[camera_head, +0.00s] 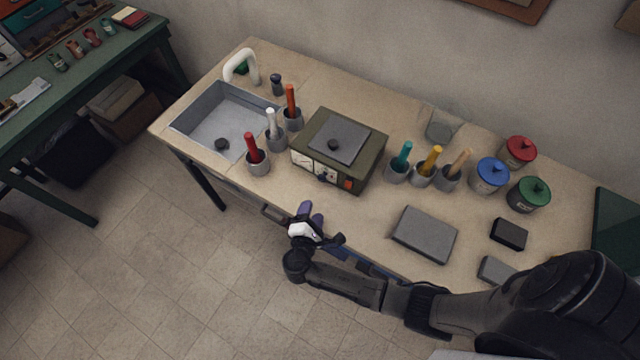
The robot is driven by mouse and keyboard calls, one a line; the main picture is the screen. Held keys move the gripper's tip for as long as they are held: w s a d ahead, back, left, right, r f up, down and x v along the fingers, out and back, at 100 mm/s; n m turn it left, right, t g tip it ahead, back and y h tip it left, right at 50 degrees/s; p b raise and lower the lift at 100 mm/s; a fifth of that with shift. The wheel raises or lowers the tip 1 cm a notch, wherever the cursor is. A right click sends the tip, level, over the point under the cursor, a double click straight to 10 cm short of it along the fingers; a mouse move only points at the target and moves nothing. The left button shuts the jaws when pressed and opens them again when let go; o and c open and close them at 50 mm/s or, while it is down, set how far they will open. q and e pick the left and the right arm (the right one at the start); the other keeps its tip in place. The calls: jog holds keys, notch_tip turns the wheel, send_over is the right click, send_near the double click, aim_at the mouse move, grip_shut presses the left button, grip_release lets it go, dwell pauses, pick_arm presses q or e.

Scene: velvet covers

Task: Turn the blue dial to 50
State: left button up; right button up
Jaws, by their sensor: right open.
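An olive-green box-shaped device (368,156) with a grey lid plate and a dark knob on top stands at the middle of the bench. Its front face has white scale panels, a small orange-red square at the right and a small dark bluish knob (325,179), which seems to be the blue dial. Its reading is too small to tell. My right gripper (311,210), with purplish fingers, is open at the bench's front edge. It is in front of and below the device's face, apart from the dial. No object shows between its fingers. My left gripper is not in view.
A sink (225,118) is at the left, with red, white and orange-handled tools in cups beside it. More cups with handled tools stand right of the device. Lidded jars (490,176) and a grey slab (425,234) are farther right. Bench space before the device is clear.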

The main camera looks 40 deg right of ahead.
aim_at(321, 180)
jog(key=x, duration=1.2)
jog(key=shift+w+d, duration=0.15)
jog(key=shift+d, duration=0.05)
jog(key=shift+c, duration=0.3)
